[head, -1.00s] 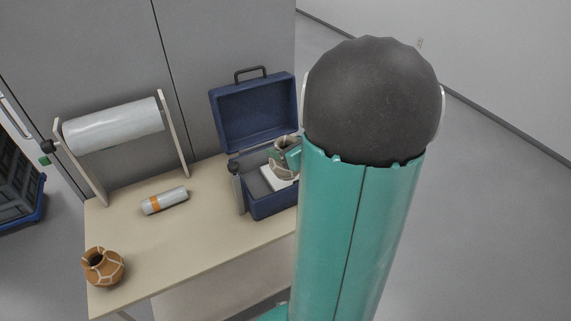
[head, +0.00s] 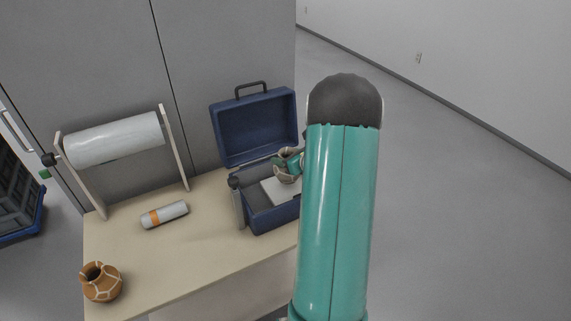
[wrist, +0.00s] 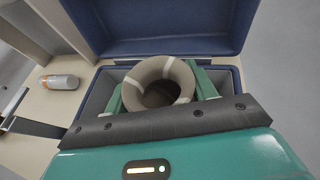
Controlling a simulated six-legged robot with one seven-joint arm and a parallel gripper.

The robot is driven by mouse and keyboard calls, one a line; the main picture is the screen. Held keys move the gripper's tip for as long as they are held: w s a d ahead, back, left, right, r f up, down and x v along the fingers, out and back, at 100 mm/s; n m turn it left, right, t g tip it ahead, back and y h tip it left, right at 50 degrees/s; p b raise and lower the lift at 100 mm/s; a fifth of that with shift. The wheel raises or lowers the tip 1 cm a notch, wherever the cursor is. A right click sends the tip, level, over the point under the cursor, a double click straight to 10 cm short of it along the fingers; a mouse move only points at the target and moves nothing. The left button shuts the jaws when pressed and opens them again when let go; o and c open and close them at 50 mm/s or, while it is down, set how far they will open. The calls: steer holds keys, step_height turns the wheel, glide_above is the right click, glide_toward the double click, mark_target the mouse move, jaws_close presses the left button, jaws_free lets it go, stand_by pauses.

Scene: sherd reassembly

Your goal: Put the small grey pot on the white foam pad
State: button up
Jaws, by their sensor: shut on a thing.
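The small grey pot (wrist: 158,84) has pale seams. My gripper (wrist: 162,92) is shut on it, with one green finger on each side. In the head view the pot (head: 287,174) is over the open blue case (head: 270,218), partly hidden by my gripper. The white foam pad (head: 268,192) lies inside the case, and the pot appears at or just above it. I cannot tell whether the pot touches the pad. In the wrist view the pad cannot be made out.
The case's raised lid (head: 253,127) stands behind the pot. An orange-brown pot (head: 101,283) sits at the table's front left. A wrapped roll with an orange band (head: 164,214) lies mid-table, below a large white roll (head: 113,140) on a stand. The table (head: 190,255) is clear in front.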

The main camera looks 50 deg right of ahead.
steer(key=shift+w+d+f, duration=0.15)
steer(key=shift+f, duration=0.1)
steer(key=shift+w+f, duration=0.1)
steer(key=shift+f, duration=1.45)
steer(key=shift+f, duration=0.1)
steer(key=o, duration=1.4)
steer(key=shift+o, duration=0.2)
